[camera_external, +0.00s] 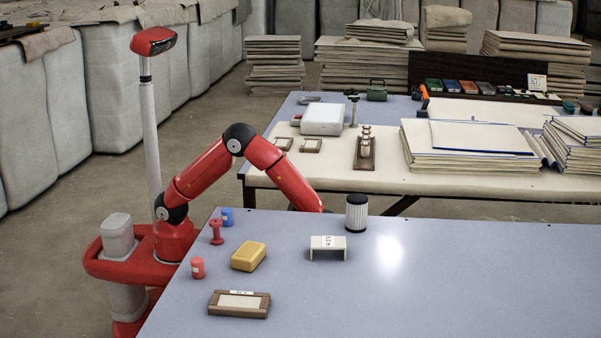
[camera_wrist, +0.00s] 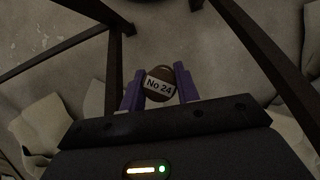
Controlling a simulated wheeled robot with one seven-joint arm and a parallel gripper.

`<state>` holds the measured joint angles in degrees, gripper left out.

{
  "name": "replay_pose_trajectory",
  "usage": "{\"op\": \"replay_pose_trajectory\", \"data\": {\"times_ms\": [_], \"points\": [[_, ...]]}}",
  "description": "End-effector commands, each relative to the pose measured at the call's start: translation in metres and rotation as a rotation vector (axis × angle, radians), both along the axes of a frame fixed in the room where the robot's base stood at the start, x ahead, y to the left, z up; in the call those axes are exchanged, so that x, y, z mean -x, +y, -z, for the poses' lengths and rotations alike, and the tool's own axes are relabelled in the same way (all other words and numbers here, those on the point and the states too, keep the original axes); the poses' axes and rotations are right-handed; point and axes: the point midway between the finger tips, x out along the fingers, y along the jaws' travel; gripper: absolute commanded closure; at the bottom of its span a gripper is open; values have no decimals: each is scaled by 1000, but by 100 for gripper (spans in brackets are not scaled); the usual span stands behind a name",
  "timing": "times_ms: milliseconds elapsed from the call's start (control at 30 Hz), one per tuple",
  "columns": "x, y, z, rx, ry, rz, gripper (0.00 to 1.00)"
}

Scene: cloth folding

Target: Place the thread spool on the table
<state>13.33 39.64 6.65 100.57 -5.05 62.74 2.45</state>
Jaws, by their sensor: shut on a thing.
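In the wrist view my gripper (camera_wrist: 158,95) has its two purple fingers shut on a brown rounded item (camera_wrist: 157,73) with a white label reading "No 24". I cannot tell from its shape whether it is the thread spool. Floor and dark table legs show beyond it. In the external view my arm reaches down behind the far edge of the blue-grey table (camera_external: 430,290), and that table hides my gripper and the held item. A red spool-shaped piece (camera_external: 216,232) stands upright on the table's left side.
The near table also bears a blue cylinder (camera_external: 227,217), a red cylinder (camera_external: 198,268), a yellow block (camera_external: 248,256), a brown framed tray (camera_external: 239,304), a white stand (camera_external: 328,247) and a ribbed canister (camera_external: 356,213). Its right half is clear. A cluttered cloth-covered table (camera_external: 450,183) stands behind.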

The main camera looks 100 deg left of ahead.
Motion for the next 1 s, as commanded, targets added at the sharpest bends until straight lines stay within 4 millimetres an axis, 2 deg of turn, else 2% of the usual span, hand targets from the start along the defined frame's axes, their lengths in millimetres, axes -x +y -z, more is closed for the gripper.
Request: {"op": "replay_pose_trajectory", "data": {"times_ms": [33,133,300,400,567,667,767,1000], "points": [[3,-1,11,0,3,-41,94],[6,2,24,0,1,-101,94],[6,44,28,-1,-2,-127,94],[7,61,28,0,-2,-122,94],[8,67,26,1,-2,-131,94],[9,64,20,1,-4,-219,94],[11,56,6,3,-7,-414,94],[19,21,-53,7,-7,-1120,94]]}}
